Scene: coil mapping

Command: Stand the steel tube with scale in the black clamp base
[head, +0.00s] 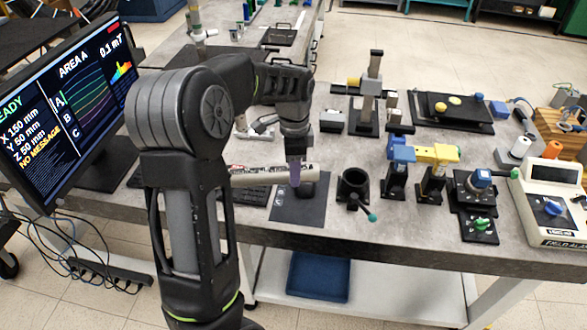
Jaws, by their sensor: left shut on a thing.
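The steel tube with scale (258,175) is a pale, marked cylinder lying roughly level, left of the black clamp base. My left gripper (295,177) points down and is shut on the tube near its right end. My arm hides part of the tube's left side. I cannot tell whether the tube touches the surface below or is slightly above it. The black clamp base (350,190) is an upright, open-topped ring holder with a green-tipped lever at its front right. It stands apart from the tube, to its right. My right gripper is not in view.
A monitor (66,105) stands at the left. Blue (397,180) and yellow (432,180) clamp stands, and a white console (548,203), are at the right. Bench space in front of the clamp base is clear.

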